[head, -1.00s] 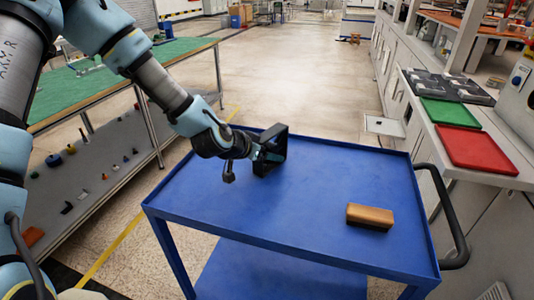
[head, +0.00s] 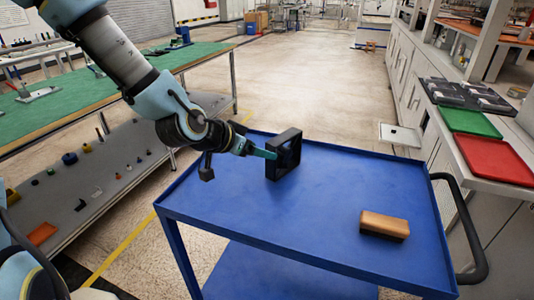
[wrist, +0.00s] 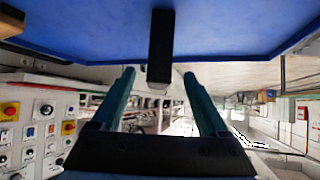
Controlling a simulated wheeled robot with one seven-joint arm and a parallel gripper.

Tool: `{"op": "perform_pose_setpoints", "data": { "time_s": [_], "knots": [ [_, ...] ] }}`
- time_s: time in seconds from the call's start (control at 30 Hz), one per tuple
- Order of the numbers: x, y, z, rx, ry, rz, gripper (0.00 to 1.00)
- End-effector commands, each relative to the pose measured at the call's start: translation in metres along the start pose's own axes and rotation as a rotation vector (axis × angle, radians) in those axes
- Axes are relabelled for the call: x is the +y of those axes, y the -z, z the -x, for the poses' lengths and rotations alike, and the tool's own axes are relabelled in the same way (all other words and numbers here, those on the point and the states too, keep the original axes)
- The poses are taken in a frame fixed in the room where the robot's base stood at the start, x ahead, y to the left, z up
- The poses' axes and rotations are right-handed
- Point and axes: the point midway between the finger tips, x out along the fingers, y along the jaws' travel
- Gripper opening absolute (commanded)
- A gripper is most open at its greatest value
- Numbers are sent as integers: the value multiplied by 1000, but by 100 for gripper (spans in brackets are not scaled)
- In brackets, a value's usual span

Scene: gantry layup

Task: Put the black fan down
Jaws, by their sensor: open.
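The black fan (head: 285,155), a square dark frame, stands upright on its edge on the blue cart's top (head: 320,200), near the far left edge. In the wrist view it shows edge-on as a dark upright block (wrist: 160,45). My gripper (head: 266,154) is just left of the fan in the head view, with its fingers level and pointing at it. In the wrist view my gripper (wrist: 160,75) is open, with a clear gap between each teal finger and the fan. The fan's end lies between the fingertips.
A brown block with a dark underside (head: 384,225) lies on the cart's right front part. The middle of the cart top is clear. The cart has a raised rim and a black handle (head: 465,230) at right. A green-topped bench (head: 60,105) stands left; green and red trays (head: 495,160) lie right.

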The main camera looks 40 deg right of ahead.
Motion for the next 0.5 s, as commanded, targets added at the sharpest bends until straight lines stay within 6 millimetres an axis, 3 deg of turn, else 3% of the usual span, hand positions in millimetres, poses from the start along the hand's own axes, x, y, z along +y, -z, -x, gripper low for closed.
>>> {"op": "perform_pose_setpoints", "data": {
  "time_s": [0.37,0.5],
  "knots": [
    [-1,-2,9,-7,3,1,77],
    [-29,-30,24,-107,59,50,77]
  ]
}}
